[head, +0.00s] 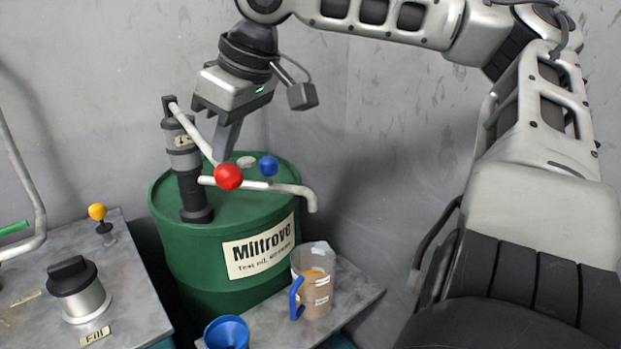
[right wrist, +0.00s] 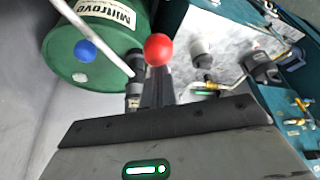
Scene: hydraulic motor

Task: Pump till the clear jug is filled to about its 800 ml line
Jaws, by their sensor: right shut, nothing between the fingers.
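A clear jug (head: 314,282) with a blue handle stands on a grey shelf in front of the green drum (head: 180,245). It holds some amber-brown liquid; its marks are too small to read. A hand pump (head: 187,165) rises from the drum top, with a lever ending in a red ball (head: 228,177). Its spout (head: 290,189) bends down above the jug. My right gripper (head: 226,138) is shut and empty, pointing down close to the lever behind the red ball. In the right wrist view the red ball (right wrist: 158,49) shows just beyond the fingertips. My left gripper is not in view.
A blue-knobbed fitting (head: 268,166) stands by the spout. A blue funnel (head: 227,333) is at the shelf's front. On the left bench (head: 130,310) are a black-capped filler (head: 80,289), a yellow-knobbed lever (head: 97,212) and a bent pipe with a green grip.

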